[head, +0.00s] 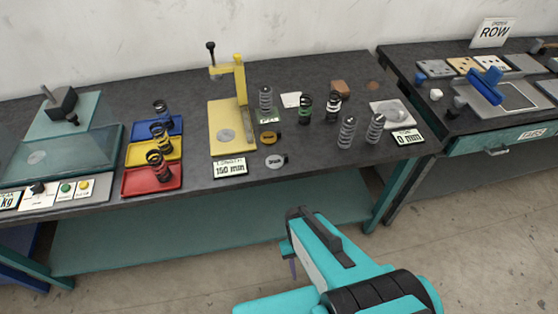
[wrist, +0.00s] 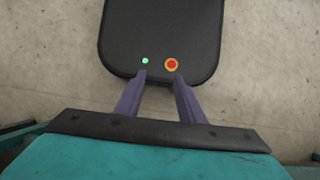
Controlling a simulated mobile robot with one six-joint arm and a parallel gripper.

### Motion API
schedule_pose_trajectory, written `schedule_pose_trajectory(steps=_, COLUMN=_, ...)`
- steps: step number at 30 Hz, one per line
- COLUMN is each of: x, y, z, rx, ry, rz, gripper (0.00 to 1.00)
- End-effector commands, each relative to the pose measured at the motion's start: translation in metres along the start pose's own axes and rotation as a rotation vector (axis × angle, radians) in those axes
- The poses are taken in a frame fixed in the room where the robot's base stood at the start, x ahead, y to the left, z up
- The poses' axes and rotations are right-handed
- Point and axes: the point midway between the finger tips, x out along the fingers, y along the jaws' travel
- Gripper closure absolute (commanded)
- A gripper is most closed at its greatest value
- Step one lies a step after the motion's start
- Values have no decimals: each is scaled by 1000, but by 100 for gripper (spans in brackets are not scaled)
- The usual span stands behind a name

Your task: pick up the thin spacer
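Two small flat labelled discs lie on the dark bench in the head view: an orange-brown disc (head: 271,137) and a grey disc (head: 275,161) nearer the front edge. Their labels are too small to read surely, so I cannot tell which is the thin spacer. My gripper (head: 291,262) is in front of the bench, below and apart from the discs. In the wrist view my gripper (wrist: 160,78) has its two purple fingers apart, with nothing between them. The wrist view shows the floor and my base, and no disc.
A yellow stand (head: 222,149) with an upright post is left of the discs. Coil springs (head: 347,131) stand to the right and behind. Red, yellow and blue trays (head: 152,181) holding springs are farther left. A display (head: 230,168) stands near the front edge.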

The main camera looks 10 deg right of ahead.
Motion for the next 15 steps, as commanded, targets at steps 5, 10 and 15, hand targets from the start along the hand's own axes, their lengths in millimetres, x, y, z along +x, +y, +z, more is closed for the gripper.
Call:
schedule_pose_trajectory(steps=5, x=15, y=0, z=-6, rx=-2, ry=-5, rz=0, gripper=78)
schedule_pose_trajectory(steps=10, x=33, y=0, z=-14, rx=-5, ry=-14, rz=0, gripper=78)
schedule_pose_trajectory(steps=15, x=44, y=0, z=-18, rx=-7, ry=-20, rz=0, gripper=78)
